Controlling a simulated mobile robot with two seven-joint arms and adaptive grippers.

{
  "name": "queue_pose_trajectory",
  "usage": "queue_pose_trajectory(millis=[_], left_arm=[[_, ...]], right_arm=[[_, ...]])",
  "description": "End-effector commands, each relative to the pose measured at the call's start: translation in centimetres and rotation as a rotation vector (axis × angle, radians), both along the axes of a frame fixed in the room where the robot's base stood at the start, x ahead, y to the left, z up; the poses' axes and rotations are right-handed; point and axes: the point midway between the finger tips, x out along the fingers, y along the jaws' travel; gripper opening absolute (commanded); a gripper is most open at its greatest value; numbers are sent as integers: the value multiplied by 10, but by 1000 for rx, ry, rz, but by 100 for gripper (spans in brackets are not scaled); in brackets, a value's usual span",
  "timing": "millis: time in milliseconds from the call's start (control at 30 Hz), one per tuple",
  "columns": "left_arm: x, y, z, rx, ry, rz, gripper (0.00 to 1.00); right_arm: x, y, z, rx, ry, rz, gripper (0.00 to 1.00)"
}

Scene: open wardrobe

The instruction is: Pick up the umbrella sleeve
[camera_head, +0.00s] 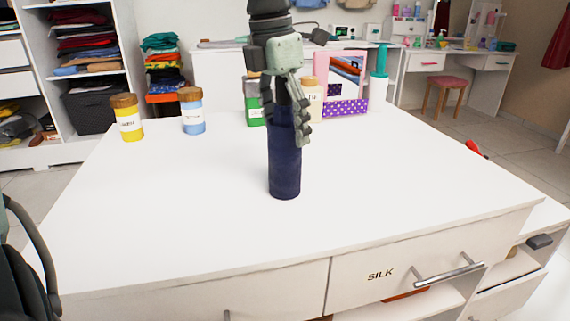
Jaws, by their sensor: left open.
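The umbrella sleeve (285,165) looks like a dark navy blue cylinder standing upright on the white table, near its middle. My left gripper (286,115) comes down from the top of the view, with its fingers pointing down at the upper part of the sleeve. The fingers are open and overlap the sleeve's top in the picture. I cannot tell whether they touch it. The gripper hides part of the top. My right gripper is not in view.
The white table top (180,210) is clear around the sleeve. Behind stand a yellow jar (127,120), a blue jar (193,112), a green container (253,108), a cream bottle (313,105) and a pink-framed box (345,90). A drawer marked SILK (380,274) is in front.

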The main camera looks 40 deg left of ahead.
Motion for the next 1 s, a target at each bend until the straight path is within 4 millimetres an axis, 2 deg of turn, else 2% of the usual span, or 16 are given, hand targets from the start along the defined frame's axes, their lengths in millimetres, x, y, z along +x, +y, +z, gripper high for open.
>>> queue_pose_trajectory(millis=[200, 767, 1000], left_arm=[[0, 0, -2, 1, -1, 0, 75], [1, 0, -1, 0, -2, 0, 7], [1, 0, 2, 1, -3, 0, 7]], right_arm=[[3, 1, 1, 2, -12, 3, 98], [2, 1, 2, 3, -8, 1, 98], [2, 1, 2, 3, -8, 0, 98]])
